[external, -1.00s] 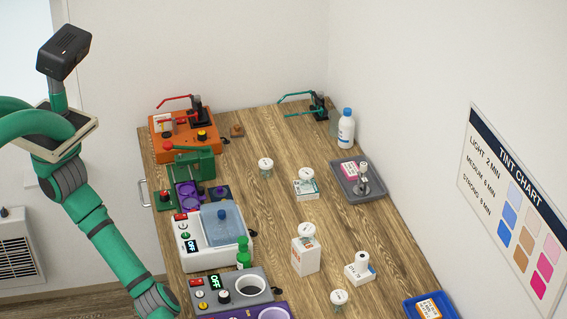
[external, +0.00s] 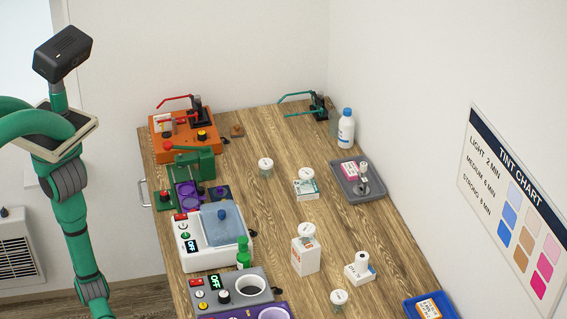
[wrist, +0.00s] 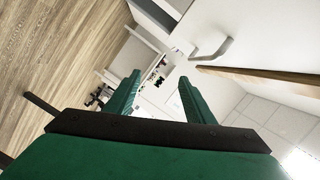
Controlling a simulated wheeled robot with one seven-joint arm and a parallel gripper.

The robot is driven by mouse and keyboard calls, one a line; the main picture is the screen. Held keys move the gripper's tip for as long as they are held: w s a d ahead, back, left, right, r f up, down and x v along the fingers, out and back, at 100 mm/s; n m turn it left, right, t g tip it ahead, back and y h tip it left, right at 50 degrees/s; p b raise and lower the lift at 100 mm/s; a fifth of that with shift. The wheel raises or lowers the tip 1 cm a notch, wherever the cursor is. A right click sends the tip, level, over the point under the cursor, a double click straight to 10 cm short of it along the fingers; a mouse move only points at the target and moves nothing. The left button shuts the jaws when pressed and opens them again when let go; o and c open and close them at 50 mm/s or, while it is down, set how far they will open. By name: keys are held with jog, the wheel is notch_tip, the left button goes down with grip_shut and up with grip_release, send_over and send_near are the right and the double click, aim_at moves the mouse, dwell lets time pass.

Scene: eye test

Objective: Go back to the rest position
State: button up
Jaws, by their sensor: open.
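My gripper (wrist: 160,79) shows in the wrist view with its two green fingers spread apart. No held object is visible between them. In the external view my green arm hangs down at the left, apart from the wooden workbench (external: 268,210). Its lower end leaves the bottom of that picture, so my gripper is hidden there. The wrist view is tilted and looks into the room, with wooden floor (wrist: 45,50) at the left and ceiling tiles (wrist: 285,120) at the lower right.
The bench holds an orange machine (external: 164,147), a white bath (external: 200,257), a grey heater unit (external: 240,291), a grey tray (external: 372,194) and several small containers. A door-like handle (external: 143,193) sticks out at the bench's left side. A wall heater (external: 17,258) stands at far left.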

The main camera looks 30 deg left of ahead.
jog(key=w+a+f+t, duration=0.2)
jog(key=w+a+f, duration=0.7)
jog(key=w+a, duration=0.15)
jog(key=w+a+r+n+t, duration=0.2)
jog(key=w+a+n+t, duration=0.25)
jog(key=w, duration=0.65)
jog(key=w+a+r+n+t, duration=0.2)
jog(key=w+a+n+t, duration=0.3)
jog(key=w, duration=0.7)
jog(key=w+a+r+n+t, duration=0.2)
jog(key=w+a+n+t, duration=0.3)
jog(key=w, duration=0.6)
jog(key=w+a+r+n+t+y, duration=0.35)
jog(key=w+a+n, duration=0.2)
jog(key=a, duration=0.25)
jog(key=w+a+r+n+t+y, duration=0.2)
jog(key=w+a+r+n+y, duration=0.15)
jog(key=a+n, duration=0.35)
jog(key=a+r+n+t+y, duration=0.2)
jog(key=a+r+n+y, duration=0.5)
jog(key=a, duration=0.8)
notch_tip(320, 180, up, 4)
jog(key=shift+s+f+n, duration=0.1)
jog(key=shift+s+n, duration=0.3)
jog(key=shift+n, duration=0.8)
